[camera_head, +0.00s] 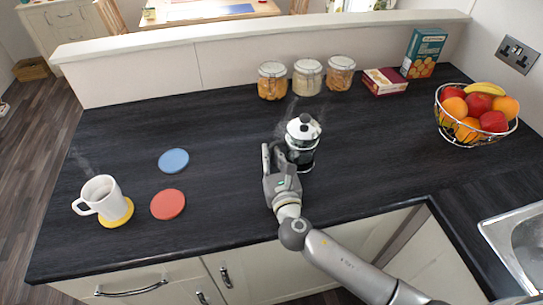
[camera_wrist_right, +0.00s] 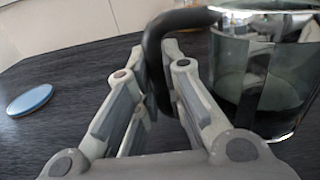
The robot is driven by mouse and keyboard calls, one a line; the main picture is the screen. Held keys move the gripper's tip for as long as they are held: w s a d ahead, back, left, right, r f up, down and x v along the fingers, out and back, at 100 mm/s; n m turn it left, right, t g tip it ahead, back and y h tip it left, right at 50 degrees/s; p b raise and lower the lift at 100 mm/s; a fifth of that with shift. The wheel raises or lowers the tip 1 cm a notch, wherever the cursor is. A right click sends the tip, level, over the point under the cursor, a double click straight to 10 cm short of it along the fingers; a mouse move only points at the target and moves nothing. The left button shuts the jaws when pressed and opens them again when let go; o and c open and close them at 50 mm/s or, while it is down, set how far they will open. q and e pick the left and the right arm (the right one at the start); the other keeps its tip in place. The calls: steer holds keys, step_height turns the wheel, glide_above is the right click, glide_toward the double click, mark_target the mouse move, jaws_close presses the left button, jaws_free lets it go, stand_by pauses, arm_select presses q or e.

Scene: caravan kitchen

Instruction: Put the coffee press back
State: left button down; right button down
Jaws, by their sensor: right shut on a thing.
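The coffee press (camera_head: 303,146), a glass jug with a silver lid and black knob, is upright near the middle of the dark counter. My right gripper (camera_head: 277,153) is at its left side, shut on its black handle. In the right wrist view the dark curved handle (camera_wrist_right: 154,62) passes between the fingers (camera_wrist_right: 160,65), and the glass body (camera_wrist_right: 265,75) is to the right with dark liquid inside. I cannot tell whether its base touches the counter. My left gripper is not in view.
A white mug (camera_head: 98,189) stands on a yellow coaster (camera_head: 119,222). Blue (camera_head: 173,161) and red (camera_head: 168,204) coasters lie bare. Three jars (camera_head: 307,78), boxes (camera_head: 423,52) and a fruit basket (camera_head: 476,127) stand behind and right. The counter (camera_head: 230,130) left of the press is clear.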

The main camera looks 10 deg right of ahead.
steer(key=shift+r, duration=0.1)
steer(key=c, duration=1.9)
jaws_free()
steer(key=shift+f, duration=0.2)
steer(key=shift+c, duration=0.2)
steer(key=o, duration=0.4)
steer(key=shift+s, duration=0.1)
steer(key=shift+r, duration=0.2)
steer(key=shift+s+f, duration=0.1)
steer(key=shift+s, duration=0.2)
steer(key=s+b, duration=0.2)
steer(key=s, duration=0.9)
steer(key=shift+s+d, duration=0.2)
